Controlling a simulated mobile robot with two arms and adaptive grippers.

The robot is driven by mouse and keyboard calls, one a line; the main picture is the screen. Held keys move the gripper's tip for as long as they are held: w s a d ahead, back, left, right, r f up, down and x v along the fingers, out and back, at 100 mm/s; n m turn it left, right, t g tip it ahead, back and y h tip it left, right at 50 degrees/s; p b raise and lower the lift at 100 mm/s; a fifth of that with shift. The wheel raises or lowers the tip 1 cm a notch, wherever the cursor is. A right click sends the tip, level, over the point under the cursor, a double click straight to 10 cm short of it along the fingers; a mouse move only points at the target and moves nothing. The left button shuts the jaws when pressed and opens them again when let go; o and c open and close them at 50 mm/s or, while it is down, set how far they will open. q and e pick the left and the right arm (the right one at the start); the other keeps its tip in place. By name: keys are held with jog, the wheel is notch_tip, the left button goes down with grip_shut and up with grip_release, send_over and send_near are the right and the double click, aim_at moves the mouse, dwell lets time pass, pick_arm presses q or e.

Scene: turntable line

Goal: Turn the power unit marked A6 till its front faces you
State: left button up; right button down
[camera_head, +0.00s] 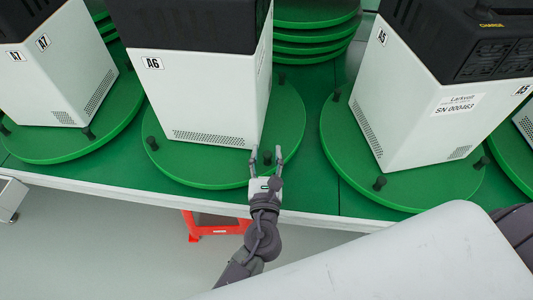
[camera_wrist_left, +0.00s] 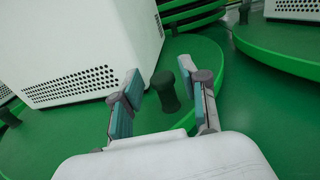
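The power unit marked A6 (camera_head: 195,95), white with a black top, stands on a round green turntable (camera_head: 185,176). A plain white face with an A6 label at its upper left and a vent strip along the bottom is turned mostly toward me; no sockets show. Dark pegs stand at the turntable's rim. My left gripper (camera_head: 267,156) is open at the near right rim. In the left wrist view, its fingers (camera_wrist_left: 160,80) stand either side of a dark peg (camera_wrist_left: 165,92), with gaps visible. I cannot see my right gripper.
Unit A7 (camera_head: 60,70) stands on its turntable to the left. Unit A5 (camera_head: 400,110), with sockets and a serial label, stands on another to the right. Stacked green discs (camera_head: 315,35) are behind. A red stool (camera_head: 205,228) is below the table edge.

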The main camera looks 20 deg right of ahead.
pick_arm(q)
jog(key=v, duration=1.2)
dwell(0.5)
